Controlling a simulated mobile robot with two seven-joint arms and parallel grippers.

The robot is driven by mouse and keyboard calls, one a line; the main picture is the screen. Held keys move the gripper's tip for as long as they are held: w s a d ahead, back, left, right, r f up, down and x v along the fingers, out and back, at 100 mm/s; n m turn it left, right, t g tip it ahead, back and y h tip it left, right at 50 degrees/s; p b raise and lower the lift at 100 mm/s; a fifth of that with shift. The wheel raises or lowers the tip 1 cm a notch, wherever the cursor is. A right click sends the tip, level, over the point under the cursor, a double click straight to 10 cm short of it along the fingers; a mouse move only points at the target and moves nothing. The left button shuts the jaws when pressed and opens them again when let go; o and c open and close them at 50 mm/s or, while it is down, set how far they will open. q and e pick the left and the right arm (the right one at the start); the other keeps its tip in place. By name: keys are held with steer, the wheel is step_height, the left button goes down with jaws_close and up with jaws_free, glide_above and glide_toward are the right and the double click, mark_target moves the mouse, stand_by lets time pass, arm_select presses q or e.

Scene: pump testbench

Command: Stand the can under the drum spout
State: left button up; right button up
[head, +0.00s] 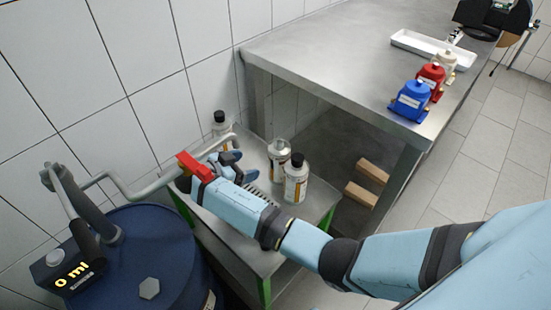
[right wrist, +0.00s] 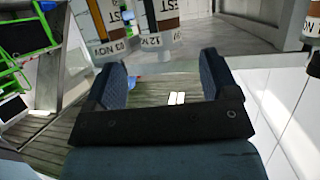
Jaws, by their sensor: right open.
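The blue drum (head: 150,255) stands at the lower left with a grey pump and a display reading "0 ml". Its bent spout pipe (head: 130,192) reaches right towards the small metal stand. A can-like container (head: 280,152) without a dark cap stands upright on the stand, behind a black-capped bottle. My right gripper (head: 228,165) is low over the stand, left of the container and close to the pipe's end. In the right wrist view its two fingers (right wrist: 163,72) are apart with nothing held between them. Labelled containers (right wrist: 160,18) show beyond them. My left gripper is out of view.
Black-capped bottles stand at the stand's back (head: 219,124) and right (head: 295,180). The steel table (head: 330,60) behind carries blue (head: 411,102), red and cream pumps and a white tray (head: 430,47). Wooden blocks (head: 372,170) lie below it. A tiled wall closes the left.

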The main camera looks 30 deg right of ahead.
mark_target(271, 160)
steer(key=x, duration=1.2)
steer(key=shift+s+f, duration=0.1)
steer(key=shift+s, duration=0.2)
steer(key=c, duration=0.8)
